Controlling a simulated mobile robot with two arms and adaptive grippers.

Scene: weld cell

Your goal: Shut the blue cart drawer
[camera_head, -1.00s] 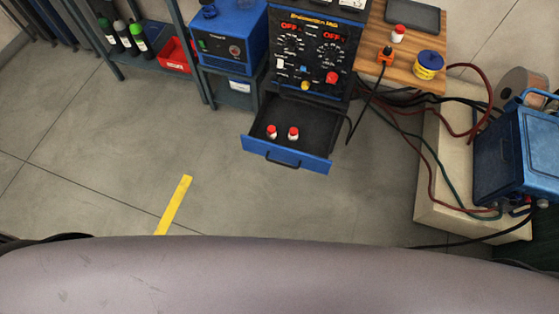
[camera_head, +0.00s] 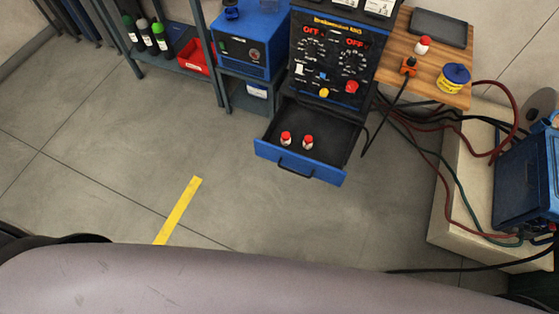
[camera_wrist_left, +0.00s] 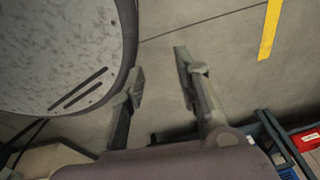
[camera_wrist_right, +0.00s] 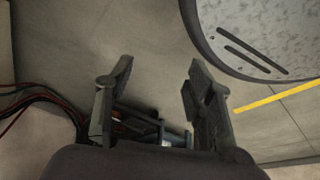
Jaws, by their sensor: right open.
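The blue cart drawer (camera_head: 296,164) is pulled out below the black welder (camera_head: 333,55) in the head view. Its blue front with a dark handle (camera_head: 295,172) faces me. Two small white bottles with red caps (camera_head: 286,139) (camera_head: 308,142) stand inside it. My left gripper (camera_wrist_left: 160,62) is open and empty in the left wrist view, over bare floor. My right gripper (camera_wrist_right: 158,72) is open and empty in the right wrist view, also over floor. Neither gripper shows in the head view, and neither touches the drawer.
A shelf holds bottles and a red bin (camera_head: 193,57) at the upper left. A wooden side table (camera_head: 400,60) carries a yellow tin with a blue lid (camera_head: 454,79). Cables (camera_head: 440,150) run to a blue machine (camera_head: 527,180) on the right. Floor before the drawer is clear.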

